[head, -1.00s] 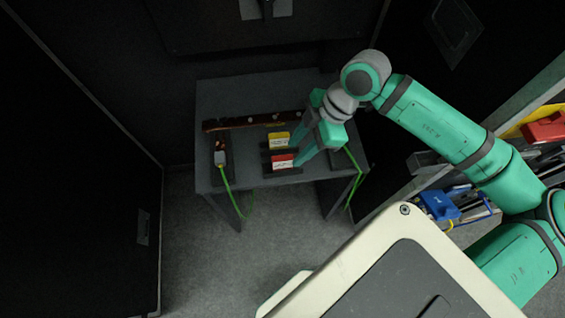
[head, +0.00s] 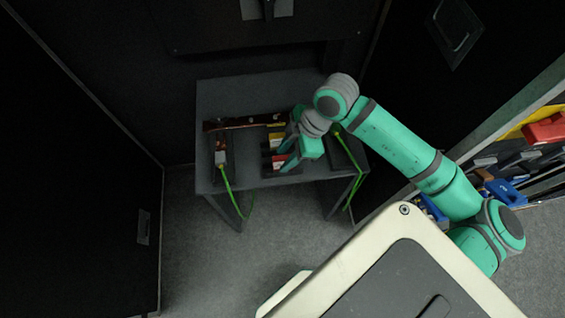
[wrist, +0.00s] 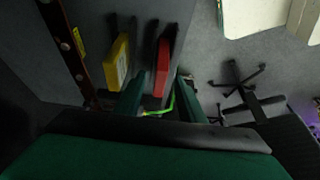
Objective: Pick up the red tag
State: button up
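The red tag (head: 278,162) stands in a dark holder near the front of the small dark table (head: 215,95), partly hidden by my gripper. In the wrist view the red tag (wrist: 162,68) shows ahead, between the lines of my two fingers. My gripper (head: 287,163) is open, with its green fingers (wrist: 160,92) apart and nothing seen held between them. I cannot tell whether the fingers reach around the tag. A yellow tag (head: 275,138) stands behind the red one, and it also shows left of it in the wrist view (wrist: 118,62).
A brown bar with round studs (head: 235,123) lies along the table behind the tags. Green cables hang off the table on both sides, the left one (head: 228,181) from a small connector (head: 221,157). Dark walls stand close behind and left. A shelf with blue and red items (head: 545,128) is at right.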

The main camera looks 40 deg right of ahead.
jog(key=shift+x, duration=0.95)
jog(key=shift+f, duration=0.2)
jog(key=shift+c, duration=0.6)
grip_shut()
jog(key=shift+r, duration=0.15)
